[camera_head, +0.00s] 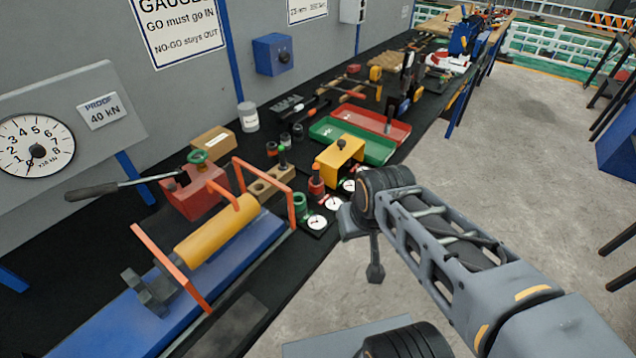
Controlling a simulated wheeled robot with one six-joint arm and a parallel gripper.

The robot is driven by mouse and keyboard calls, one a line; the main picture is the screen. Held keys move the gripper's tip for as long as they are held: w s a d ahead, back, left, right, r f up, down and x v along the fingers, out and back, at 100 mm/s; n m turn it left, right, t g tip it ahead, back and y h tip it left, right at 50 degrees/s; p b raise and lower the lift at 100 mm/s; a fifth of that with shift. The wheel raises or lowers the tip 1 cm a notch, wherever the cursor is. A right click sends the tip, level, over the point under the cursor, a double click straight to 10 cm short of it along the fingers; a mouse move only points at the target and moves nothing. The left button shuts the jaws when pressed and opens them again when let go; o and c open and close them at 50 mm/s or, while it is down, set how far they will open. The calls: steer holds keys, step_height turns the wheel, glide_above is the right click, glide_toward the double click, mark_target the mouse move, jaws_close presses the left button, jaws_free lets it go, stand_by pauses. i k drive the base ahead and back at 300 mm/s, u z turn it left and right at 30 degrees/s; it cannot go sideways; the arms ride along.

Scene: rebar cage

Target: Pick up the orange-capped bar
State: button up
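I cannot pick out an orange-capped bar with certainty. A red-orange-topped upright piece (316,182) stands near the bench's front edge, beside the yellow block; it is too small to tell if it is the bar. Some thin rods with reddish parts (350,94) lie farther back on the bench. My arm reaches in from the lower right, and its wrist is just off the bench's front edge. What seems to be my gripper (375,272) hangs below the wrist over the floor, apart from the bench things. Its fingers are too small and dark to tell open from shut.
A blue-based rig (110,322) with a yellow cylinder (217,229) and orange frames fills the near bench. A holed wooden block (268,184), dial gauges (317,222), a yellow block (339,160), and green (352,143) and red (378,124) trays crowd beyond.

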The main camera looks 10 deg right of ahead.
mark_target(316, 166)
steer(key=u, duration=0.15)
steer(key=k, duration=0.45)
steer(key=z, duration=1.15)
steer(key=i, duration=0.9)
steer(key=u, duration=2.15)
